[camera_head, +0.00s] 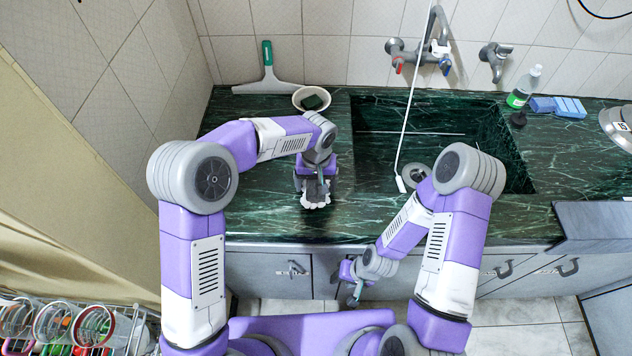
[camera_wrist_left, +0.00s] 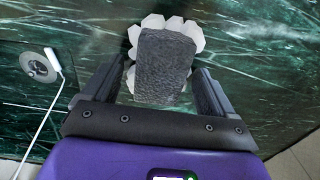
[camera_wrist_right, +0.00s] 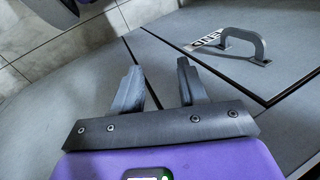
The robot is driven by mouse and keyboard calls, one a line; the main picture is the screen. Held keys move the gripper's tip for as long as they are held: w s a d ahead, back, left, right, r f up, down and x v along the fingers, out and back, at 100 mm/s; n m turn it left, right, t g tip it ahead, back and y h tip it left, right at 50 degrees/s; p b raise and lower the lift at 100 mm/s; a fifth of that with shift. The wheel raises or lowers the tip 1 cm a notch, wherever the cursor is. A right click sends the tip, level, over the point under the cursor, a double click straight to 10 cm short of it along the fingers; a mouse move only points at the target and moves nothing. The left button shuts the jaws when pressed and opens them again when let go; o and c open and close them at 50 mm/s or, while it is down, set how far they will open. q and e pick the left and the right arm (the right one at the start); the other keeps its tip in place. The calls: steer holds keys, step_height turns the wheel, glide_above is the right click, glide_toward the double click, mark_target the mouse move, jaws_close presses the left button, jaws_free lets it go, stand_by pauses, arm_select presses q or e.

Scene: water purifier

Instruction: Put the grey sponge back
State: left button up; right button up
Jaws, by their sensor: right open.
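The grey sponge (camera_wrist_left: 163,65) is a dark grey block in the left wrist view, over a white scalloped dish (camera_wrist_left: 190,32). The dish also shows in the head view (camera_head: 315,201) on the green marble counter, left of the sink. My left gripper (camera_head: 316,184) points down over the sponge and dish, largely hiding the sponge from the head. In the left wrist view its open fingers (camera_wrist_left: 163,72) stand either side of the sponge, with gaps visible. My right gripper (camera_head: 354,288) is low in front of the cabinets; its fingers (camera_wrist_right: 158,78) are open and empty.
The sink (camera_head: 450,120) lies right of my left gripper. A white bowl (camera_head: 312,100) with a dark green pad and a green-handled squeegee (camera_head: 267,78) are behind it. A bottle (camera_head: 523,88) and blue sponges (camera_head: 558,107) stand right. A dish rack (camera_head: 70,325) is lower left.

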mark_target(316, 183)
arm_select(q)
step_height(316, 183, up, 12)
steer(key=p, duration=0.3)
steer(key=shift+r, duration=0.15)
stand_by(0.6)
